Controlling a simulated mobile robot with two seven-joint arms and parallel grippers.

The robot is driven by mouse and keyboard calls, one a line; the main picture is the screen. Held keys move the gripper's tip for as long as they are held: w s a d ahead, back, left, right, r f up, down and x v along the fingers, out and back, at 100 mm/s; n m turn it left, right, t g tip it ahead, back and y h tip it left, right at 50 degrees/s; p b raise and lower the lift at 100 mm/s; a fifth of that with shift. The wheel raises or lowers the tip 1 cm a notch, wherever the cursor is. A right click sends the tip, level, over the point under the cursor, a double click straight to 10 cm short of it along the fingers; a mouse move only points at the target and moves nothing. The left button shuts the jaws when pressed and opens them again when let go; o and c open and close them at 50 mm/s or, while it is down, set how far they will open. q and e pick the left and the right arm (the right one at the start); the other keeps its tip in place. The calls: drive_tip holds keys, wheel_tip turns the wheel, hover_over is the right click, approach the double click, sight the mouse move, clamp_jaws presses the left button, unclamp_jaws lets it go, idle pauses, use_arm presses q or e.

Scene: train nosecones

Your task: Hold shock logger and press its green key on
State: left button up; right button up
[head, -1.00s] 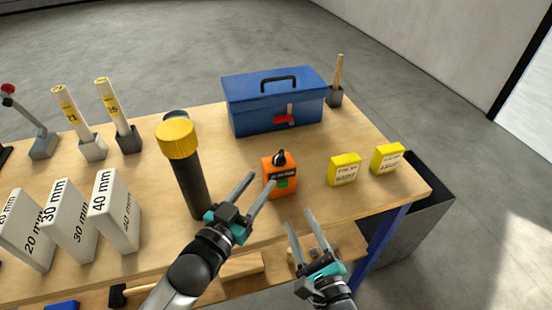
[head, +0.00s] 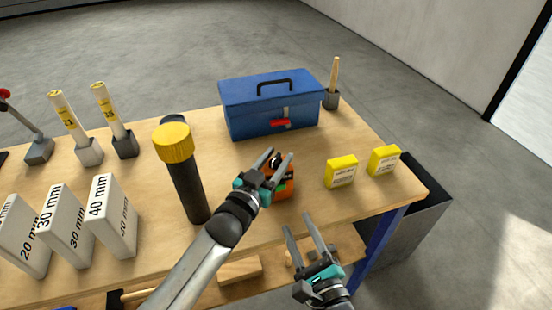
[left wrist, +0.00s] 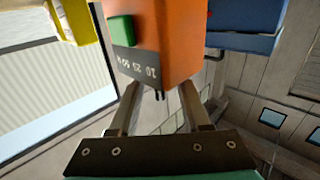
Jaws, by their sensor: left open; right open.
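The orange shock logger (head: 284,192) stands on the workbench and is partly hidden behind my left gripper in the head view. Its green key (left wrist: 121,30) and dark label show in the left wrist view, where the orange body (left wrist: 170,40) fills the top middle. My left gripper (head: 277,156) is open, its fingers pointing at the logger. In the left wrist view the fingers (left wrist: 160,92) reach toward the logger's two sides; I cannot tell whether they touch it. My right gripper (head: 300,222) is open and empty, off the bench's front edge.
A black cylinder with a yellow cap (head: 187,185) stands left of my left gripper. Two yellow boxes (head: 341,172) (head: 384,160) stand right of the logger. A blue toolbox (head: 270,105) is behind it. White gauge blocks (head: 112,215) stand at the left.

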use_arm(q)
clamp_jaws()
idle(1.3)
use_arm(e)
clamp_jaws()
idle(1.3)
drive_tip(key=shift+w, duration=0.1)
